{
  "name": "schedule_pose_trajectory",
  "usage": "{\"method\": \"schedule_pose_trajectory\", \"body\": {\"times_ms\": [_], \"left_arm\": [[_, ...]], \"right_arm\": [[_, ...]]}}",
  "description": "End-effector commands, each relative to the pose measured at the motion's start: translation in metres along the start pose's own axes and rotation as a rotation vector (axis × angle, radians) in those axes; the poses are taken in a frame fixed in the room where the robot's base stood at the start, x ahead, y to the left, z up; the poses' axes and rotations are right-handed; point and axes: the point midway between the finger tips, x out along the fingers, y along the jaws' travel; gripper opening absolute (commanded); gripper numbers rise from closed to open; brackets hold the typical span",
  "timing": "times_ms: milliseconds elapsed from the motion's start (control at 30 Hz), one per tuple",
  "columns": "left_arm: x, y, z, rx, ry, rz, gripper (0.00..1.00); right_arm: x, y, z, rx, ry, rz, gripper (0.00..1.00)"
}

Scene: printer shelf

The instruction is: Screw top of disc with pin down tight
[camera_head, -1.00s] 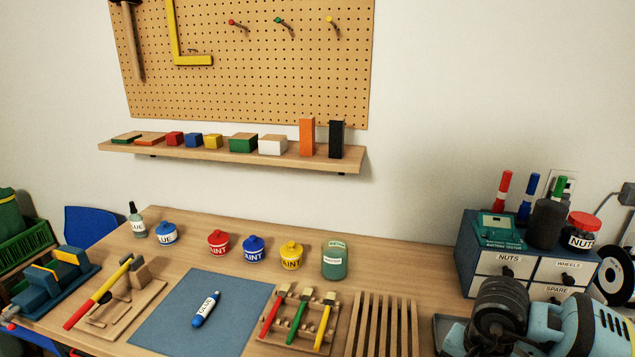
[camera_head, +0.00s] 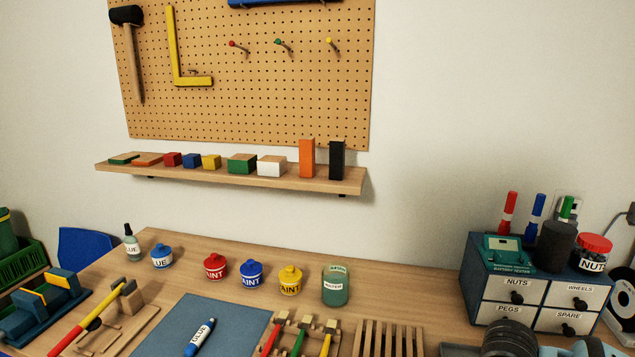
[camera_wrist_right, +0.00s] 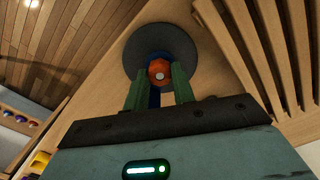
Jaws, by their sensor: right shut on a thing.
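In the right wrist view, a dark grey round disc (camera_wrist_right: 135,55) lies beyond my fingers. An orange-red faceted top (camera_wrist_right: 159,72) with a pale dot at its centre shows in front of the disc, with blue beside and below it. My right gripper (camera_wrist_right: 158,88) has its two green fingers shut on this orange-and-blue top, one finger on each side. The fingers hide part of the disc. I cannot tell how tightly the top sits against the disc. My left gripper is in no view.
A wooden slatted rack (camera_head: 388,337) stands beside the brush holder and blue mat (camera_head: 215,318). Paint pots (camera_head: 251,275) stand behind them. A drawer cabinet (camera_head: 541,288) with markers and jars is at the right. Part of my arm shows at the lower right.

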Motion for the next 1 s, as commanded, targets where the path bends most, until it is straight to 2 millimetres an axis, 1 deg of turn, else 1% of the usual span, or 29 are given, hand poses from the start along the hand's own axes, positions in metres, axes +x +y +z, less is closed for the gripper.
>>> {"method": "schedule_pose_trajectory", "body": {"times_ms": [167,500,1000], "left_arm": [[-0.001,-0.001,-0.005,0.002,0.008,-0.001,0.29],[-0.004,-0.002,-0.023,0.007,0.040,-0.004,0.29],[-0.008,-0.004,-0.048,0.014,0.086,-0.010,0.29]], "right_arm": [[-0.001,0.000,0.000,0.054,0.000,0.000,0.12],[-0.002,0.000,0.000,0.327,0.000,-0.001,0.12],[-0.002,-0.001,0.001,0.655,0.000,-0.003,0.12]]}}
